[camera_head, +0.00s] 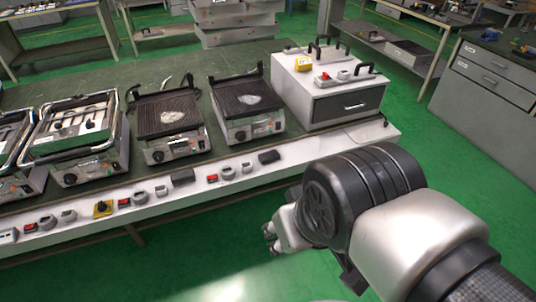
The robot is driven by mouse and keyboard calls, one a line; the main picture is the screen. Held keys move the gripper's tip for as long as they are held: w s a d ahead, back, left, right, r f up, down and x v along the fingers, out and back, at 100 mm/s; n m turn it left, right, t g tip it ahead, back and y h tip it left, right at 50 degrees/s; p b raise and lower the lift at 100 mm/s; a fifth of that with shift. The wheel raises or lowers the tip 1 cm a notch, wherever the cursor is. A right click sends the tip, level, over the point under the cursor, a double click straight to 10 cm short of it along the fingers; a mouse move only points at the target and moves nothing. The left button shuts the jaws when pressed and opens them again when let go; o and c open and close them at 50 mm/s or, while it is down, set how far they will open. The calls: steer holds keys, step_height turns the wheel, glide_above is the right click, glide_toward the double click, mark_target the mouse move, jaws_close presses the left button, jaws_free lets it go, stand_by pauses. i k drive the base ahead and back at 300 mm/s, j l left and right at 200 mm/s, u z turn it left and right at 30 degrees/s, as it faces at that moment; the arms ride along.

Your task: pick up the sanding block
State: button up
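No object is clearly recognisable as the sanding block at this size. Small block-like things that show are a dark block (269,157) and another dark block (183,177) on the white front ledge of the bench, a yellow piece (102,209) further left on that ledge, and a yellow block (303,64) on top of the white drawer cabinet. My gripper (269,238) is at lower centre, in front of the bench and apart from these things. My own wrist hides most of it, so its opening and grasp cannot be made out.
Several dark grill-like heating units (170,115) stand in a row on the bench (70,92). The drawer cabinet (350,103) stands at the bench's right end, with handled items on top. Red and grey controls line the ledge. Green floor is free right of the bench.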

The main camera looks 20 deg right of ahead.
mark_target(267, 157)
steer(key=i+l+u, duration=0.15)
steer(key=i, duration=0.35)
steer(key=i+l+u, duration=0.15)
steer(key=i, duration=0.35)
steer(key=i+l+u, duration=0.15)
steer(key=i+l, duration=0.25)
steer(key=i, duration=0.1)
